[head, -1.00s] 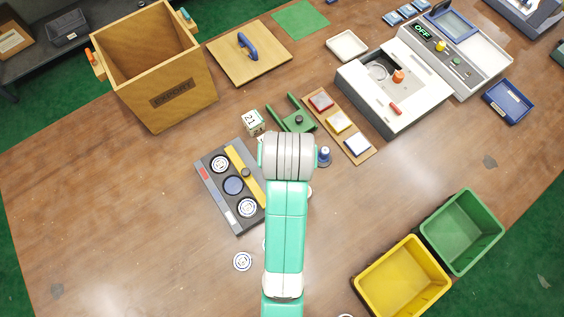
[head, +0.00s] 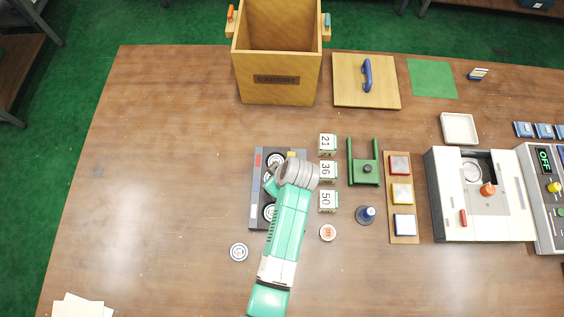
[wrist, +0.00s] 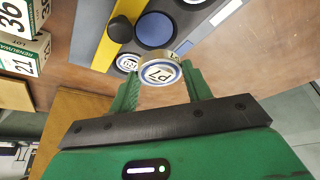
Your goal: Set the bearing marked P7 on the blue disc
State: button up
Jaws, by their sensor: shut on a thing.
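My gripper (wrist: 160,82) is shut on a bearing ring (wrist: 160,71). The ring's white face carries a blue ring and a mark that looks like P7, upside down in the wrist view. The blue disc (wrist: 155,30) lies on the dark grey tray (wrist: 88,38), just beyond the held ring and clear of it in the wrist view. In the head view my arm hides the disc and the gripper's fingers, with my wrist over the right part of the tray (head: 259,187).
The tray also bears two bearings (head: 276,159) (head: 268,212) and a yellow bar (wrist: 114,45) with a black knob (wrist: 120,29). Numbered blocks (head: 327,171) stand close right of it. Loose bearings (head: 239,252) (head: 328,233) lie nearby.

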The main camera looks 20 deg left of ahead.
jog(key=shift+f, duration=0.15)
jog(key=shift+f+b, duration=2.35)
jog(key=shift+f, duration=0.45)
jog(key=shift+d+f, duration=0.1)
jog(key=shift+f, duration=0.1)
jog(key=o, duration=1.1)
jog(key=shift+o, duration=0.2)
jog(key=shift+r, duration=0.1)
